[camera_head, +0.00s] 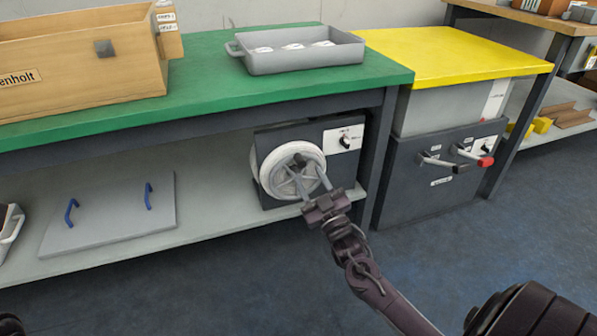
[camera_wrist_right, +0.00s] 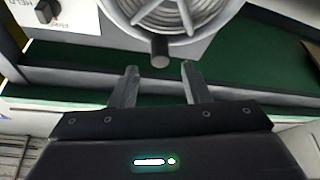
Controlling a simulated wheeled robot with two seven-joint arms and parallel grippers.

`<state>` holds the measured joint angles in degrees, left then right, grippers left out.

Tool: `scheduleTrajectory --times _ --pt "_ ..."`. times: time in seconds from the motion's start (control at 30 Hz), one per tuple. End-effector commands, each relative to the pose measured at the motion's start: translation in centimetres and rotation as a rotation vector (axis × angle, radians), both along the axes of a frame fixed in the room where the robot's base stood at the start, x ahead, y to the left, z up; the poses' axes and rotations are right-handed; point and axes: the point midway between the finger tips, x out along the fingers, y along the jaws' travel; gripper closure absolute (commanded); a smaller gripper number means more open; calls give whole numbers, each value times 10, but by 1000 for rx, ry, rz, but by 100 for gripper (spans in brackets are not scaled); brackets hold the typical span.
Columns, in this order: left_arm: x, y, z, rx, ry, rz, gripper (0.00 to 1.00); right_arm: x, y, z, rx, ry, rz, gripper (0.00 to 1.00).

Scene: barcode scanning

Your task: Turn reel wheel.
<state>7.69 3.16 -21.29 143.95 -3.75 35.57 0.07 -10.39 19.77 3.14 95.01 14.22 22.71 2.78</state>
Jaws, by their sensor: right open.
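The reel wheel (camera_head: 283,181) is a pale round wheel with spokes on the front of a dark box on the shelf under the green bench. It also shows in the wrist view (camera_wrist_right: 150,22), cut off by the top edge. A short dark handle (camera_wrist_right: 160,52) sticks out from it. My right gripper (camera_head: 309,173) is in front of the wheel, its fingers overlapping the wheel's right side in the head view. In the wrist view the right gripper (camera_wrist_right: 159,70) is open, with the handle's end just beyond and between its fingertips. My left gripper is not seen.
The dark box (camera_head: 343,167) carries a white panel with a black switch (camera_head: 345,141). A grey panel with blue handles (camera_head: 110,217) lies left on the shelf. A bench leg (camera_head: 377,160) stands right of the box, then a dark unit with levers (camera_head: 440,185). A grey tray (camera_head: 300,62) is above.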

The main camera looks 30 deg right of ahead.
Motion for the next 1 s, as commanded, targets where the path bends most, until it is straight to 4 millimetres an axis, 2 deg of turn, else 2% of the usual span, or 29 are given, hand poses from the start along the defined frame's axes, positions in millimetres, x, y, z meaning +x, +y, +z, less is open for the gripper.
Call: scheduleTrajectory --times 0.1,0.3,0.47,0.7,0.77,1.0 --pt "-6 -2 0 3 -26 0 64 20 -2 5 -1 -4 0 57" --pt "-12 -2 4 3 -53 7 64 46 -5 15 0 0 1 57" --pt "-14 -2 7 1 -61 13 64 55 -6 20 0 2 -1 57" --pt "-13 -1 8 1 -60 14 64 56 -6 21 1 3 0 57" --pt "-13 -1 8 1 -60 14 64 56 -6 21 1 3 0 63" --pt "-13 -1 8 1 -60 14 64 56 -6 21 1 4 0 94"
